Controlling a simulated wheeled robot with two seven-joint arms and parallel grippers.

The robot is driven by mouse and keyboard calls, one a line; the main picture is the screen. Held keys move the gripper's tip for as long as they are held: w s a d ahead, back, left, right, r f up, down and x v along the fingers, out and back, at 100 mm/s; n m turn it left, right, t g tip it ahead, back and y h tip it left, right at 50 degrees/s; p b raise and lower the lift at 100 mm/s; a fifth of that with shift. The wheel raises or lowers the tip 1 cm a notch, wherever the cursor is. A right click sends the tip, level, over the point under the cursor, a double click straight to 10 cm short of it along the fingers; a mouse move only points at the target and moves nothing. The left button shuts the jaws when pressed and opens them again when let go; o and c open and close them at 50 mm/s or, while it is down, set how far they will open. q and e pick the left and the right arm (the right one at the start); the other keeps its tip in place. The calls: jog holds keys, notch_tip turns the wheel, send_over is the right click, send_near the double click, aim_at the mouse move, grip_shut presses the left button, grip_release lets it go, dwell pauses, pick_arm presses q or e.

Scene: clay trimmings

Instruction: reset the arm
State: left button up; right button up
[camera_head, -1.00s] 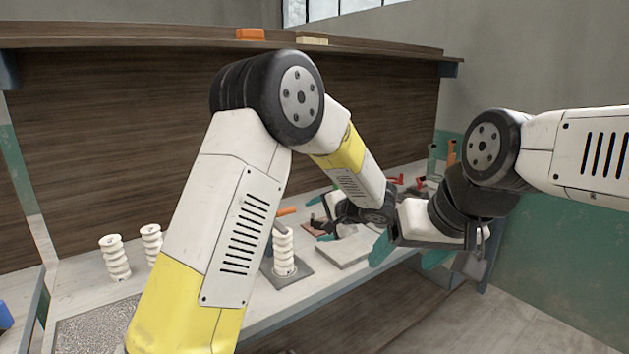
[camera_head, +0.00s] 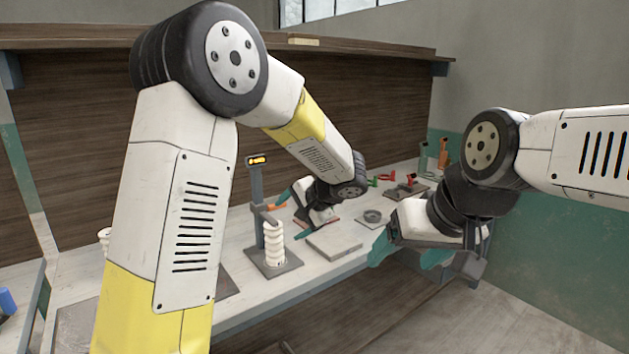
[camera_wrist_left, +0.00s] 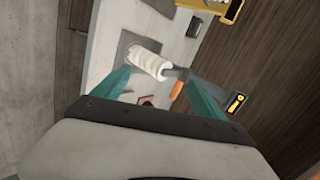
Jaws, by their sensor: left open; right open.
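My left arm comes in from the left and bends down over the bench. My left gripper (camera_head: 297,211) is open and empty, its teal fingers pointing left above the bench. In the left wrist view (camera_wrist_left: 158,76) the fingers are spread, with a white ribbed cylinder (camera_wrist_left: 148,61) beyond them.
A flat grey slab (camera_head: 334,244) and a small round dark item (camera_head: 372,216) lie on the bench. Small red and green items (camera_head: 390,177) and upright bottles (camera_head: 443,153) stand farther back. Another white ribbed piece (camera_head: 105,240) is mostly hidden behind my left arm. A shelf (camera_head: 380,47) runs above.

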pick_arm(q)
jog(key=s+a+r+n+g+h, duration=0.1)
jog(key=s+a+r+n+h, duration=0.15)
jog(key=s, duration=0.45)
jog(key=s+a+r+n+g+h, duration=0.1)
jog(key=s+a+r, duration=0.1)
jog(key=s+a, duration=0.3)
jog(key=s+a+r+n+g+h, duration=0.1)
jog(key=s+a+r+n+h, duration=0.15)
jog(key=s, duration=0.55)
jog(key=s+d+r+n+t+h, duration=0.1)
jog(key=s+n+t+h, duration=0.1)
jog(key=s, duration=0.6)
jog(key=shift+s+d+h, duration=0.25)
jog(key=shift+d+h, duration=0.05)
